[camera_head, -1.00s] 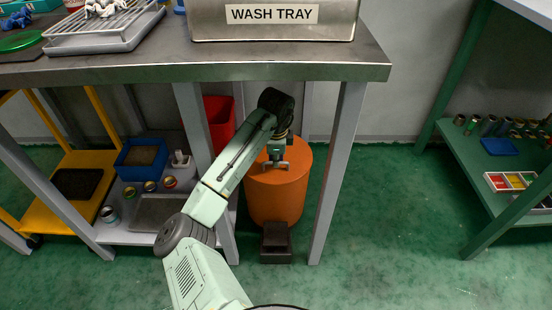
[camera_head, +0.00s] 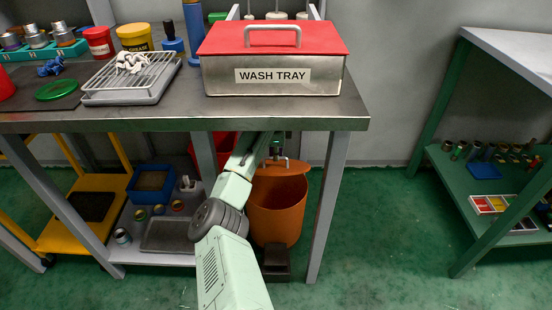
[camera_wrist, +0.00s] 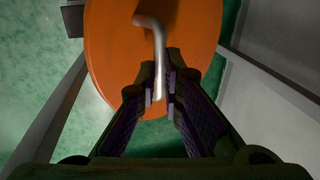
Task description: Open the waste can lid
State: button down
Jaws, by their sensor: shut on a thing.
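The orange waste can (camera_head: 277,222) stands on the floor under the bench. Its orange lid (camera_head: 292,184) is raised and tilted, with a gap between lid and can rim at the front. In the wrist view the lid (camera_wrist: 115,55) fills the upper middle, and its pale bent handle (camera_wrist: 151,30) runs down between my fingers. My gripper (camera_wrist: 162,95) is shut on the handle. In the head view the bench edge and my arm hide most of the gripper. A dark pedal block (camera_head: 276,262) sits at the can's foot.
The bench top (camera_head: 150,120) overhangs the can, and a bench leg (camera_head: 328,205) stands close on its right. A red bin (camera_head: 198,153) is behind my arm at left. The lower shelf (camera_head: 185,259) holds several small items.

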jog(key=shift+w+f, duration=0.15)
jog(key=shift+w, duration=0.35)
jog(key=c, duration=1.9)
grip_release()
jog(key=shift+w+f, duration=0.1)
jog(key=shift+f, duration=0.25)
jog(key=shift+o, duration=1.1)
jog(key=shift+w+r, duration=0.1)
jog(key=shift+r, duration=0.05)
jog(key=shift+r, duration=0.1)
